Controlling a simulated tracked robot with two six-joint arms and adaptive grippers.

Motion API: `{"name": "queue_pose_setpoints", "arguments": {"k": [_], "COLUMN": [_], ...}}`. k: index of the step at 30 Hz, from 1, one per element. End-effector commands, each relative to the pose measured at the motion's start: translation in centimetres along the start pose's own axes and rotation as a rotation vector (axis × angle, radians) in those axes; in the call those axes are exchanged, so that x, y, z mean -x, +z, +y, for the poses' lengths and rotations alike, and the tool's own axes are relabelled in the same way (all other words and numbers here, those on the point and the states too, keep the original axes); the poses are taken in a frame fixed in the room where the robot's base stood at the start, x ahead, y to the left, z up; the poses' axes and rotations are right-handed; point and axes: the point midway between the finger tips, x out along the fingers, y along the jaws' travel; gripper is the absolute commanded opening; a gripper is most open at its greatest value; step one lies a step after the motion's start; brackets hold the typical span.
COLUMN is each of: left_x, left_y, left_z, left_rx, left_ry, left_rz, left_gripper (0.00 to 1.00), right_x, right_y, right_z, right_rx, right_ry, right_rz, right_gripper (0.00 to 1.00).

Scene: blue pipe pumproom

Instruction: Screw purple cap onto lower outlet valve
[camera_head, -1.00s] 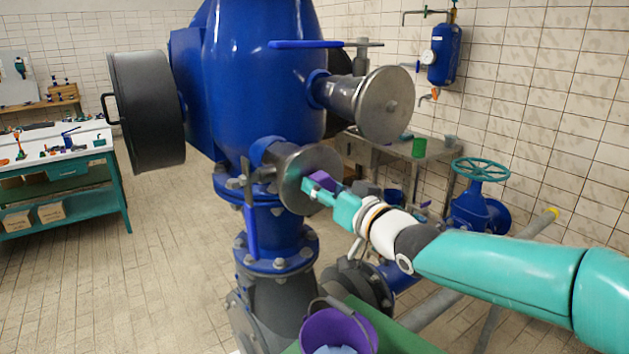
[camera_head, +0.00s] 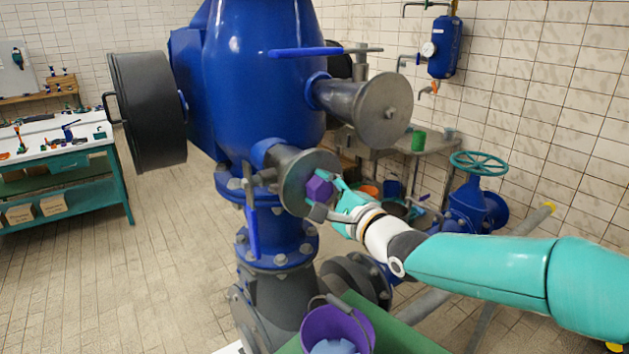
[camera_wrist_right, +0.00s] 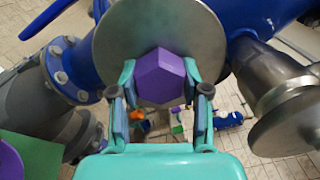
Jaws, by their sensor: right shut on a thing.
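The purple cap (camera_head: 319,189) is a hexagonal piece in front of the round metal flange of the lower outlet valve (camera_head: 295,167). My right gripper (camera_head: 328,195) is shut on the cap, with its fingers on two opposite sides. In the right wrist view the cap (camera_wrist_right: 160,76) sits between the fingertips, before the grey disc of the lower outlet (camera_wrist_right: 116,40). The cap hides the middle of the disc, so I cannot tell whether its thread is engaged. My left gripper is not in view.
The upper outlet (camera_head: 384,110) sticks out above the lower one. A blue lever (camera_head: 252,225) hangs to the left of the lower outlet. A purple bucket (camera_head: 338,328) stands on a green surface below. A teal handwheel (camera_head: 479,164) is at right.

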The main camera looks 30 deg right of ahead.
Motion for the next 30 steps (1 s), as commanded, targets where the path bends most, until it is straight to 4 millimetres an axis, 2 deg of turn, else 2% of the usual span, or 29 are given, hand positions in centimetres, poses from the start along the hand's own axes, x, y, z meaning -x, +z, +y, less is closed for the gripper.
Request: {"name": "queue_pose_setpoints", "arguments": {"k": [8, 9, 14, 24, 30], "left_x": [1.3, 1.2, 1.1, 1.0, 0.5], "left_y": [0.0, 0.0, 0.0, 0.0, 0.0], "left_z": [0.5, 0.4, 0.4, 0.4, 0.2], "left_rx": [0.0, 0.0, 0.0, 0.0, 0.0], "left_ry": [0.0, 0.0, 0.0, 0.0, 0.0], "left_rz": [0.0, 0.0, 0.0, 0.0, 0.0], "left_gripper": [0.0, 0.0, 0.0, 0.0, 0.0], "right_x": [-0.1, -0.1, -0.1, 0.1, 2.3], "right_y": [-0.1, -0.1, -0.1, -0.1, -0.1], "right_z": [0.3, 0.5, 0.4, 0.1, 0.1], "right_rx": [-0.467, -0.49, -0.481, -0.478, -0.477], "right_ry": [0.015, 0.014, 0.011, 0.006, 0.003], "right_rz": [0.01, 0.01, 0.007, 0.005, 0.004], "right_gripper": [0.11, 0.49, 0.76, 0.76, 0.76]}}
